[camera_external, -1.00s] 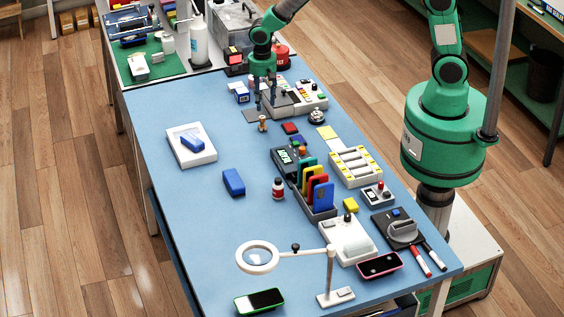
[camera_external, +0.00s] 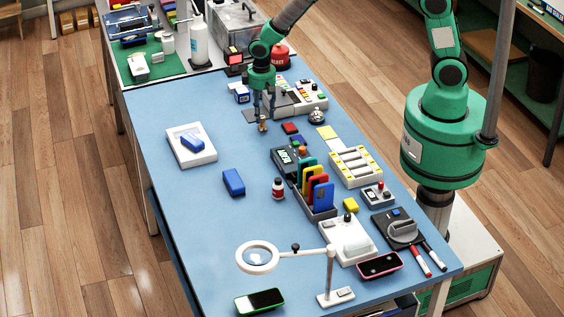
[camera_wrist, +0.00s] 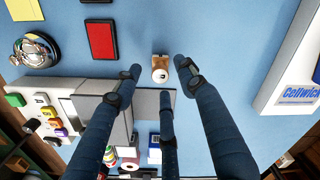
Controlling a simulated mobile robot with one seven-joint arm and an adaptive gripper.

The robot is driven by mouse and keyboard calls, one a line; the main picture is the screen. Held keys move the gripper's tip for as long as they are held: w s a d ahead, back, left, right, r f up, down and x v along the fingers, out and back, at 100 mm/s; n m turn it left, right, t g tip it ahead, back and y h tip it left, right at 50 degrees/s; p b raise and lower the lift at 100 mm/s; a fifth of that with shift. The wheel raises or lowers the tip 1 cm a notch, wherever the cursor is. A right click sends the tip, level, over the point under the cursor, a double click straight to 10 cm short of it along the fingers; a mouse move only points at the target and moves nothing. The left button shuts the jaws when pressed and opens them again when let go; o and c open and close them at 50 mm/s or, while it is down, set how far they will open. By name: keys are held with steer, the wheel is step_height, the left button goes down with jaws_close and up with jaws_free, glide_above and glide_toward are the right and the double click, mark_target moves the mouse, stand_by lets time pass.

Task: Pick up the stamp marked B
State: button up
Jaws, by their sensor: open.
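A small wooden stamp (camera_external: 263,126) with a pale round top stands on the blue table, just in front of a dark grey plate. In the wrist view the stamp (camera_wrist: 160,68) lies between my outer fingertips; its top bears a small dark mark that I cannot read. My gripper (camera_external: 264,117) points down close above the stamp, fingers spread and empty. In the wrist view my gripper (camera_wrist: 160,76) is open, with the third finger on the plate side of the stamp. I cannot tell whether any finger touches it.
A dark grey plate (camera_wrist: 147,103) lies right behind the stamp. A red ink pad (camera_wrist: 101,39) and a bell (camera_wrist: 36,52) are to the left in the wrist view; a white box marked Cellwick (camera_wrist: 300,75) is to the right. The table (camera_external: 205,110) left of the stamp is clear.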

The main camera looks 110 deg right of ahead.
mark_target(262, 123)
steer(key=shift+f, duration=1.35)
jaws_close()
